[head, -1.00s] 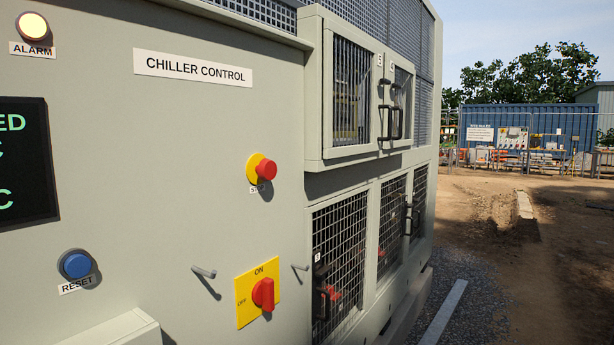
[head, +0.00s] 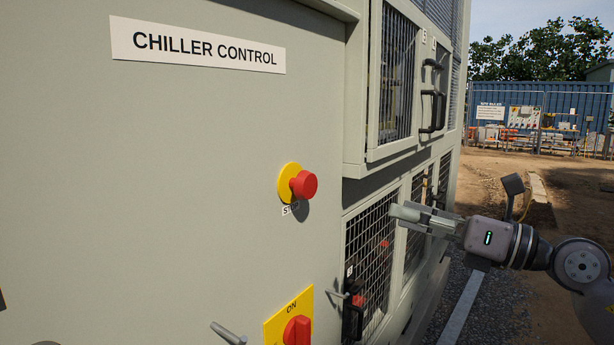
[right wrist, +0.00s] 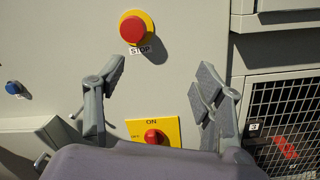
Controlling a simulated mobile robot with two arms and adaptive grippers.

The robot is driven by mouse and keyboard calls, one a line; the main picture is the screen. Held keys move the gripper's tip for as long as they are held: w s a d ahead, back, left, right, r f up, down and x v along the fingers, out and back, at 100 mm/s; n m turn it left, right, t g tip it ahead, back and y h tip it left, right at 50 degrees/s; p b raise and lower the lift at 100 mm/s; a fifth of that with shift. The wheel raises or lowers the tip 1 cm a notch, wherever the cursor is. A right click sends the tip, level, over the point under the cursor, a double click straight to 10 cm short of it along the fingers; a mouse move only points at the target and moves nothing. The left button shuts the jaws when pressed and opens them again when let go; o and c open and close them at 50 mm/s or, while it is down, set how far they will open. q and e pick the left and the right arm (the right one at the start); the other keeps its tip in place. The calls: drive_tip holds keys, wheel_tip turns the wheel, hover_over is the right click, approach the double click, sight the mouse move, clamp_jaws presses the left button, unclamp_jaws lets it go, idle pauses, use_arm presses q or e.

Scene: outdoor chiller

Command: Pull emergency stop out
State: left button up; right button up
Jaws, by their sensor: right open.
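The emergency stop is a red mushroom button (head: 303,184) on a yellow round plate, with a STOP label below it, on the grey chiller control panel (head: 180,150). In the right wrist view the red button (right wrist: 133,29) sits above and between the fingertips. My right gripper (head: 398,212) is to the right of the button in the head view, apart from it, and points left. In the right wrist view my right gripper (right wrist: 160,82) is open and empty, with the bare panel between its fingers. My left gripper is not in view.
A red rotary switch (head: 298,331) on a yellow ON plate is below the button. A metal handle (head: 228,333) sticks out at its left. Mesh doors (head: 372,250) with black handles are right of the panel. A blue button (right wrist: 13,88) is at the left.

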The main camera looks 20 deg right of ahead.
drive_tip(key=s+a+r+n+h, duration=0.1)
drive_tip(key=s+a+r+n, duration=0.2)
drive_tip(key=s+n, duration=0.1)
drive_tip(key=p, duration=1.1)
approach(311, 187)
drive_tip(key=shift+g, duration=0.3)
drive_tip(key=x, duration=0.6)
drive_tip(key=r+x, duration=0.1)
drive_tip(key=x, duration=0.2)
drive_tip(key=shift+w+a, duration=0.15)
drive_tip(key=shift+w, duration=0.15)
drive_tip(key=shift+w+a+f, duration=0.25)
drive_tip(key=shift+w+a, duration=0.15)
drive_tip(key=shift+w, duration=0.1)
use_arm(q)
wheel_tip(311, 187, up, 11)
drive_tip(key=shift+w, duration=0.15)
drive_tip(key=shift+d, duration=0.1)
use_arm(e)
drive_tip(key=shift+c, duration=0.3)
clamp_jaws()
